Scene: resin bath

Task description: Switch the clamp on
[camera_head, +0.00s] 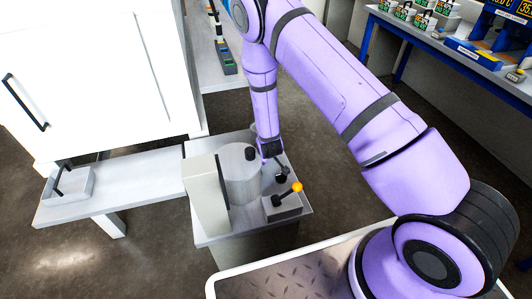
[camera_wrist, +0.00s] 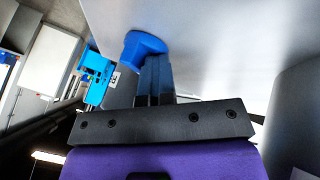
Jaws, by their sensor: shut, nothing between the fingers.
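A lever with an orange ball (camera_head: 297,187) rises tilted from a small grey box (camera_head: 283,208) at the front right of the grey stand. I cannot tell from its look whether this is the clamp's switch. My gripper (camera_head: 279,166) points down just behind this lever, beside a grey cylinder (camera_head: 240,178) with a black knob on top. In the wrist view my gripper (camera_wrist: 154,62) is shut and empty. Its tips are right by a blue round knob (camera_wrist: 143,47) on a pale surface; whether they touch is unclear. A blue labelled device (camera_wrist: 96,78) is farther left.
A pale upright panel (camera_head: 206,197) stands left of the cylinder. A low grey bench (camera_head: 130,184) with a small tray (camera_head: 68,187) extends left under a white cabinet (camera_head: 90,70). A blue-framed table (camera_head: 440,45) with boxes is at the back right. Open floor lies between.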

